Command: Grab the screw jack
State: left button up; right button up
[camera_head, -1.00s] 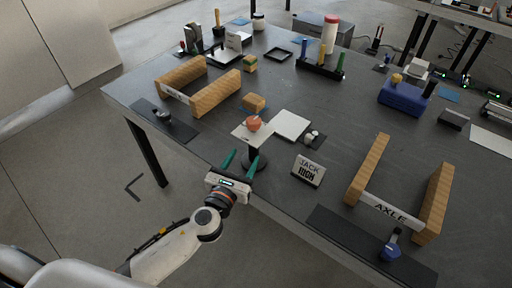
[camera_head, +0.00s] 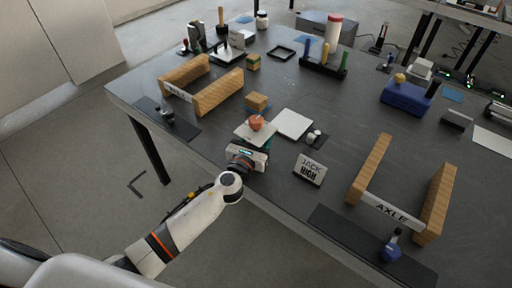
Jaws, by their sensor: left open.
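The screw jack shows in the head view as a white top plate (camera_head: 243,131) with an orange, rounded object (camera_head: 256,123) resting on it. Its dark stem and base are hidden behind my left gripper. My left gripper (camera_head: 261,144) is at the jack, just below and in front of the plate, near the table's front edge. Its green fingers are mostly hidden by the gripper body and the plate, and they are open. I cannot tell whether they touch the jack. My right gripper is not in view.
A "JACK HIGH" sign (camera_head: 310,169) stands right of the jack. A white flat pad (camera_head: 292,124) and a wooden block (camera_head: 257,102) lie behind it. Wooden rails with an "AXLE" label (camera_head: 385,208) stand at right, similar rails (camera_head: 217,94) at left. The grey table (camera_head: 340,110) has clear patches between.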

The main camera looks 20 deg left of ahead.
pick_arm(q)
grip_shut()
jog(key=shift+r, duration=0.1)
